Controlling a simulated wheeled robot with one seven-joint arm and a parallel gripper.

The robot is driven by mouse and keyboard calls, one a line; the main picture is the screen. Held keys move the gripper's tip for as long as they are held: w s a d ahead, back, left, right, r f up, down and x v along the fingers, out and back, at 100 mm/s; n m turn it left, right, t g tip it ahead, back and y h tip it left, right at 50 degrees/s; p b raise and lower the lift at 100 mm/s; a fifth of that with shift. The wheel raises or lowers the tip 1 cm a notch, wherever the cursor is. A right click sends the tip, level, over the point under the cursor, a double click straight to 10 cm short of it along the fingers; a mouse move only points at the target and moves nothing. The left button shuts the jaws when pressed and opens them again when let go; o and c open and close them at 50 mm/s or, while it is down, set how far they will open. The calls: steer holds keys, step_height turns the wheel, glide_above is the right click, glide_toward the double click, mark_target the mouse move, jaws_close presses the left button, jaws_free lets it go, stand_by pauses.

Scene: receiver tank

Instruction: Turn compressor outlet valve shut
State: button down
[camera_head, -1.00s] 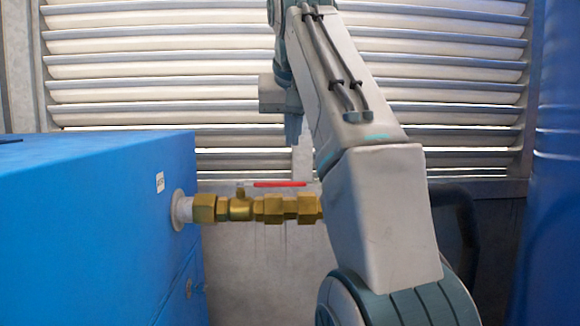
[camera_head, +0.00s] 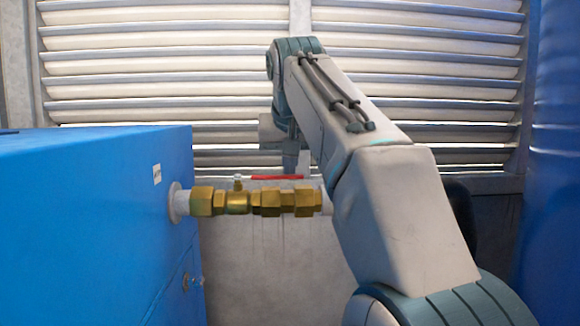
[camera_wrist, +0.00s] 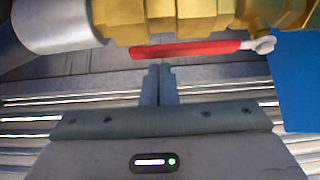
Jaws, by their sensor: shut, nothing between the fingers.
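The brass outlet valve (camera_head: 238,201) sits in the pipe run coming out of the blue compressor housing (camera_head: 90,215). Its red lever (camera_head: 277,177) lies along the pipe, pointing right, away from the housing. In the wrist view the red lever (camera_wrist: 188,49) runs across the upper middle, with the brass fittings (camera_wrist: 165,17) above it. My gripper (camera_wrist: 161,68) is shut and empty, its fingertips just short of the lever near its free end.
A louvred wall (camera_head: 150,62) stands behind the pipe. A blue tank (camera_head: 555,160) is at the far right. The blue housing fills the left side. Beneath the brass pipe there is open space before a plain grey panel (camera_head: 260,260).

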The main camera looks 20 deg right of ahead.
steer(key=shift+s+a, duration=0.15)
steer(key=shift+s, duration=0.3)
steer(key=shift+s, duration=0.1)
